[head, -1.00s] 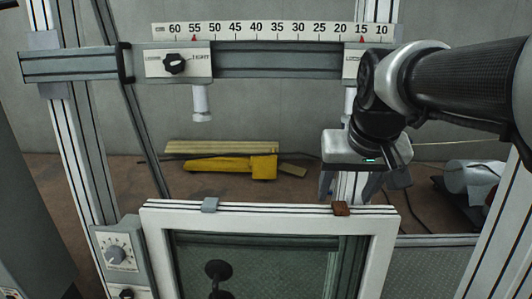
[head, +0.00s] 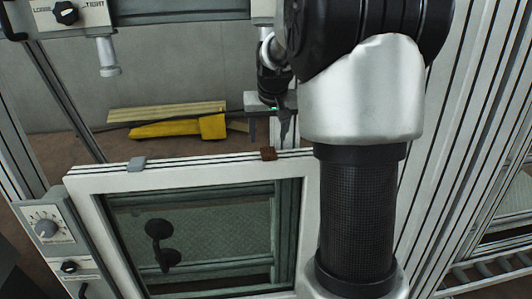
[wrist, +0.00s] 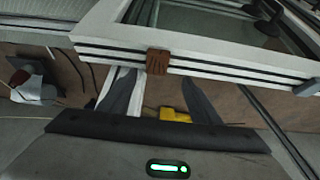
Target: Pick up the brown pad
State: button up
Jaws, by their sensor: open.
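The brown pad (head: 268,153) sits on the top edge of the white window frame (head: 190,176), towards its right end in the head view. In the wrist view the brown pad (wrist: 157,61) lies on the grooved edge of the frame, just beyond the fingertips. My gripper (head: 269,135) hangs near the pad, partly hidden behind my own arm in the head view. In the wrist view my gripper (wrist: 160,82) is open and empty, its two dark fingers apart on either side of the pad's line. The pad appears clear of the fingers.
A grey pad (head: 136,164) sits further left on the same frame edge. A control box with a dial (head: 46,227) stands at the left. A yellow tool (head: 180,128) and wooden boards (head: 165,111) lie on the floor behind. Metal posts rise at the right.

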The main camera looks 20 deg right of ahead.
aim_at(269, 151)
jog(key=shift+d+x, duration=0.15)
jog(key=shift+x, duration=1.65)
jog(key=shift+d+x, duration=0.15)
jog(key=shift+x, duration=1.6)
jog(key=shift+s, duration=0.15)
jog(key=shift+c, duration=0.5)
jog(key=c, duration=1)
